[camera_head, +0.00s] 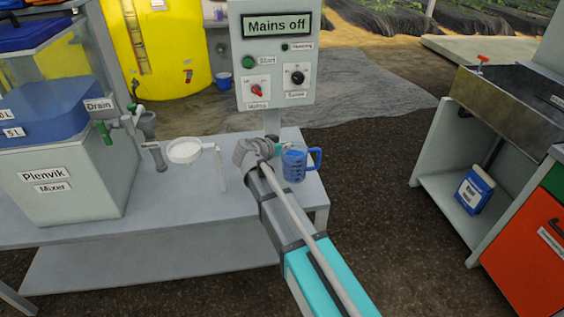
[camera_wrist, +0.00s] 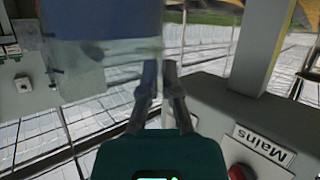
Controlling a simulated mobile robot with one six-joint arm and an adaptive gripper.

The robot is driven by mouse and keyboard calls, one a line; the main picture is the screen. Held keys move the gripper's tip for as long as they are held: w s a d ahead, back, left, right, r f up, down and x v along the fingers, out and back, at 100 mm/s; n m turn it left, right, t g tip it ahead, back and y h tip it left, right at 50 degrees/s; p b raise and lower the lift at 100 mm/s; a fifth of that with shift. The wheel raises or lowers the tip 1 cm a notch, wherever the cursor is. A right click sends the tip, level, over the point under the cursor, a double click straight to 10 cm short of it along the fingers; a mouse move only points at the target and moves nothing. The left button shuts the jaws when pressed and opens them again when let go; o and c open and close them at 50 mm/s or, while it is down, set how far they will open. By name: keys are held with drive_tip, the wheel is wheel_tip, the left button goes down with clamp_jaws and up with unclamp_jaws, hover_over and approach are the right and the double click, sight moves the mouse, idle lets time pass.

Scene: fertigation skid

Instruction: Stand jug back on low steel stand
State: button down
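The jug (camera_head: 295,164) is a clear measuring jug with a blue lower part and a blue handle on its right. It is upright, at the right end of the grey bench, just right of my gripper (camera_head: 255,149). In the wrist view the jug (camera_wrist: 100,60) fills the upper left and overlaps the left fingertip. My gripper's fingers (camera_wrist: 161,68) are close together with a narrow gap; whether the jug wall is between them is unclear. A pale round ring with thin legs (camera_head: 184,150) stands to the left, possibly the low steel stand.
The control panel (camera_head: 273,60) reading "Mains off" rises behind my gripper on a post; its Mains label (camera_wrist: 264,145) is close in the wrist view. The Plenvik mixer tank (camera_head: 60,170) stands on the bench's left. A sink unit (camera_head: 510,105) is at right, across open floor.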

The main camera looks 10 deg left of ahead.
drive_tip(key=shift+w+a+f+b, duration=0.3)
drive_tip(key=shift+w+f+b, duration=0.6)
drive_tip(key=shift+f, duration=0.2)
drive_tip(key=shift+w+a+f+b, duration=0.25)
drive_tip(key=shift+w+f+b, duration=0.5)
drive_tip(key=shift+f+b, duration=0.25)
drive_tip(key=shift+f, duration=0.1)
drive_tip(key=shift+w+a+f+b, duration=0.1)
drive_tip(key=shift+w+f+b, duration=0.1)
drive_tip(key=shift+f+b, duration=0.8)
drive_tip(key=shift+w+f+b, duration=0.15)
drive_tip(key=shift+f+b, duration=0.75)
drive_tip(key=shift+f, duration=0.2)
drive_tip(key=c, duration=0.8)
unclamp_jaws()
